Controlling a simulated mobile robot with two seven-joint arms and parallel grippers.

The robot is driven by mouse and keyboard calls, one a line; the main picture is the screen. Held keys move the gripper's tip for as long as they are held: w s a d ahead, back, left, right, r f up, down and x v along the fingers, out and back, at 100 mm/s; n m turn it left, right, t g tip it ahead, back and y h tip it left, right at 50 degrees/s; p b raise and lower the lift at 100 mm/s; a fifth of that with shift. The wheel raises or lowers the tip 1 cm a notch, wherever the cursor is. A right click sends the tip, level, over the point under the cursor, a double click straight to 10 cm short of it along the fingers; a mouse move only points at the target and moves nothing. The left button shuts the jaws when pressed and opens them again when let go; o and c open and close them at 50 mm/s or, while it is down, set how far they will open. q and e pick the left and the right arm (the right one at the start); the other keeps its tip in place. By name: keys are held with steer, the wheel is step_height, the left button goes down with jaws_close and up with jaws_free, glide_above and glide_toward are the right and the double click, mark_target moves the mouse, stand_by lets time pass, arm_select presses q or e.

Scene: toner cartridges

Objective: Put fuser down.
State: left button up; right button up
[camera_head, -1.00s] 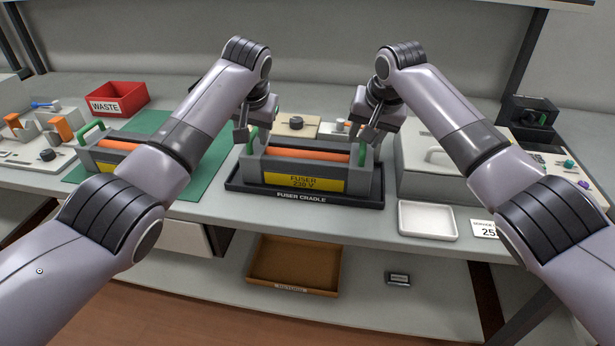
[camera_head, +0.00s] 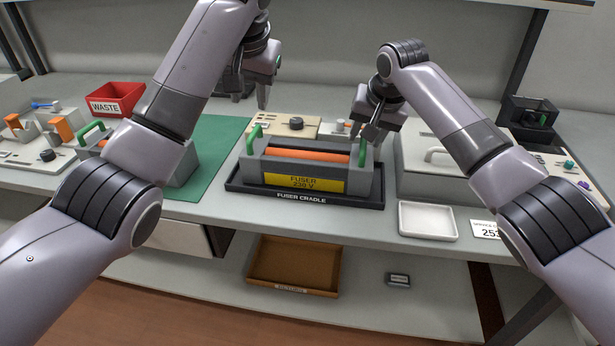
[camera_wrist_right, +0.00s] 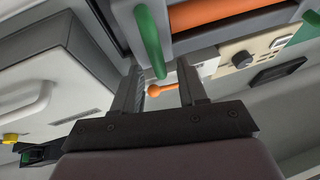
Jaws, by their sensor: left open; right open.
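The fuser (camera_head: 275,176), a grey unit with an orange roller, a yellow label and green end handles, sits in the black fuser cradle (camera_head: 300,197) on the bench. My left gripper (camera_head: 263,100) is open and empty, raised above and behind the fuser's left end, clear of its left green handle (camera_head: 254,138). My right gripper (camera_head: 367,137) is open beside the fuser's right end. In the right wrist view, the right green handle (camera_wrist_right: 149,40) lies just beyond the open fingers (camera_wrist_right: 160,85), not between them.
A second similar unit (camera_head: 185,168) stands on the green mat (camera_head: 213,150) at left, partly hidden by my left arm. A red waste bin (camera_head: 118,97) is behind it. A white tray (camera_head: 427,221) and a grey printer-like box (camera_head: 420,180) are at right.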

steer(key=v, duration=1.1)
steer(key=shift+r, duration=0.15)
steer(key=shift+s+d, duration=0.1)
steer(key=shift+s, duration=0.05)
